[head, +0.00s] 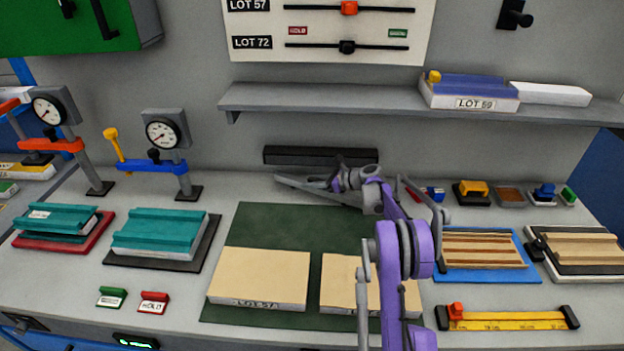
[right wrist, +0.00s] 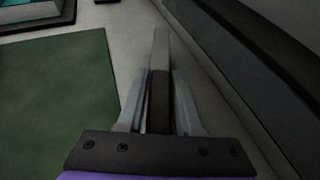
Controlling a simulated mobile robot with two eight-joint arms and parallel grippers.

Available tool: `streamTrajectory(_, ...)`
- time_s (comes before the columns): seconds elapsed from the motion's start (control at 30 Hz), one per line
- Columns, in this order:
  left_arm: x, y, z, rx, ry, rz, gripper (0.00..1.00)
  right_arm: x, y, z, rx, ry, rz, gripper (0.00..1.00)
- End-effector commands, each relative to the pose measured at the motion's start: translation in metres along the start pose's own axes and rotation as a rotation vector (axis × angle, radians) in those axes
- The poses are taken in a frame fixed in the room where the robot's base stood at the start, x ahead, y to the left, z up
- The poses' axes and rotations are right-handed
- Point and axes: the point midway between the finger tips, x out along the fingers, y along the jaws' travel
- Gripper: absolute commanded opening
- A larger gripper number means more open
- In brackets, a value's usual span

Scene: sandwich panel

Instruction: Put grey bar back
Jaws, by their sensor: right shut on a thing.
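My right gripper (head: 322,186) reaches over the back of the bench, behind the green mat, with its fingers towards the left. In the right wrist view the right gripper (right wrist: 159,85) is shut on the grey bar (right wrist: 160,48), which has a dark section between the fingers. The bar's grey end sticks out beyond the fingertips, roughly along the line of the back wall. In the head view the bar is hard to tell apart from the grey fingers. I cannot tell whether it touches the bench top. My left gripper is not in view.
A long black block (head: 320,155) lies at the wall, close behind the gripper. The green mat (head: 265,225) carries two beige panels (head: 258,278). A gauge stand (head: 165,135) with a blue arm stands to the left. A grey shelf (head: 330,99) overhangs the back.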

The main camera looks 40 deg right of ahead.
Motion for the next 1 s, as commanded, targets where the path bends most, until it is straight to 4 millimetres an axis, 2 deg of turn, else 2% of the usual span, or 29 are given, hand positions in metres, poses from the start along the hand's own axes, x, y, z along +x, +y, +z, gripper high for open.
streamTrajectory(0.2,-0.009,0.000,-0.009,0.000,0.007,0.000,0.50,0.009,-0.026,0.008,0.000,-0.004,-0.001,0.00)
streamTrajectory(0.33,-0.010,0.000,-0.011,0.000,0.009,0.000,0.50,0.013,-0.025,-0.003,0.001,-0.003,-0.001,0.00)
streamTrajectory(0.73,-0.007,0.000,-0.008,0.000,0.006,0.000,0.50,0.015,-0.024,-0.009,0.001,-0.002,-0.001,0.00)
streamTrajectory(0.77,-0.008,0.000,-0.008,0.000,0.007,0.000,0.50,0.015,-0.024,-0.010,0.000,0.000,-0.001,0.38)
streamTrajectory(0.9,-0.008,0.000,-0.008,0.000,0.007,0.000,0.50,0.015,-0.024,-0.009,0.000,0.000,-0.001,0.63)
streamTrajectory(1.0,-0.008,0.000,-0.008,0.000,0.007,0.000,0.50,0.015,-0.024,-0.009,0.000,0.000,-0.001,0.65)
